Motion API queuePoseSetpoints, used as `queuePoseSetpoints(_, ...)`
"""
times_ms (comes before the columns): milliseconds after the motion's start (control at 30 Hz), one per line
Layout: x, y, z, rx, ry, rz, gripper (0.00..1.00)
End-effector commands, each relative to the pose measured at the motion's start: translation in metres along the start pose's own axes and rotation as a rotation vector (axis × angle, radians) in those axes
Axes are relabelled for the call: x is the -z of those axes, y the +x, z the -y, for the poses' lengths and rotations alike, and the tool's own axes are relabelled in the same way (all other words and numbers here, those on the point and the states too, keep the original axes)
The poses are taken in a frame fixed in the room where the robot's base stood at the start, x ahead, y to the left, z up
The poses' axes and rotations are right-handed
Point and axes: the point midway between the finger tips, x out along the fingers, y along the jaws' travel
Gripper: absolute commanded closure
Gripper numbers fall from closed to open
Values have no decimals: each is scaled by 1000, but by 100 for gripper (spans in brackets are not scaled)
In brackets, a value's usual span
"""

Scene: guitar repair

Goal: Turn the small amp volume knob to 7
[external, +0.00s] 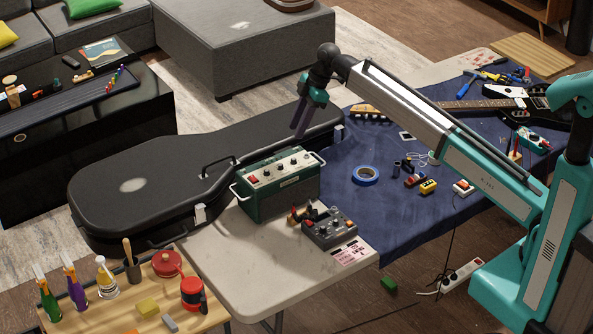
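The small amp (285,196) is a dark green box with a pale top panel, carrying a red switch and several small dark knobs (279,166). It stands upright on the pale table, between the guitar case and the blue cloth. The knob markings are too small to read, and I cannot tell which knob is volume. My gripper (299,130) points down above and behind the amp in the picture, apart from the knobs. Its two dark fingers look close together, and the gap between them is unclear. I see nothing held in it.
A black guitar case (150,180) lies behind and left of the amp. A grey pedal unit (330,229) sits in front of it on the table (260,275). Blue tape (365,175), small pedals and a guitar (500,105) lie on the blue cloth (340,195) at right.

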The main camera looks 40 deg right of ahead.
Motion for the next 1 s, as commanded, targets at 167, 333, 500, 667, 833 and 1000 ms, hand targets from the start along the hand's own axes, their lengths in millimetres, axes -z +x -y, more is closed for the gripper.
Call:
queuePoseSetpoints(167,0,18,1,1,0,1,67)
queuePoseSetpoints(333,1,40,1,1,0,1,67)
queuePoseSetpoints(500,1,62,0,1,0,0,67)
queuePoseSetpoints(667,1,82,0,1,0,0,67)
queuePoseSetpoints(833,1,103,0,0,0,0,67)
queuePoseSetpoints(1000,1,118,0,-1,0,0,67)
